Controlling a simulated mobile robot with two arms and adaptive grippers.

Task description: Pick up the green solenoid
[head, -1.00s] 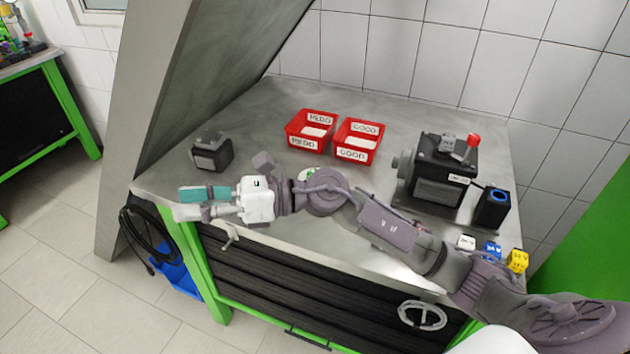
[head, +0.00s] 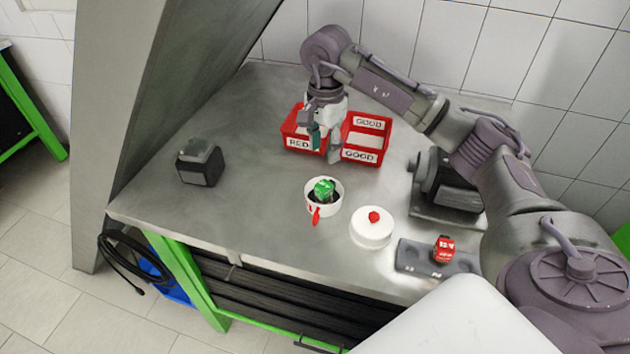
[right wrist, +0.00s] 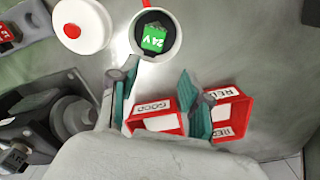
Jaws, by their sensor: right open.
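The green solenoid (head: 324,189) sits in a white round cup (head: 311,204) with a red handle, near the table's front middle. In the right wrist view the green solenoid (right wrist: 154,38) shows a "24V" label, inside the cup's rim at the top. My right gripper (head: 326,146) points down behind the cup, in front of the red bins. It is open and empty, its teal-padded fingers (right wrist: 155,92) spread apart, with the solenoid beyond the gap between them. My left gripper is not in view.
A white round lid with a red knob (head: 372,227) stands right of the cup. A grey holder (head: 415,258) carries a red block (head: 444,249). Red bins marked REDO (head: 299,143) and GOOD (head: 362,157) stand behind. A dark pump is partly hidden by my arm.

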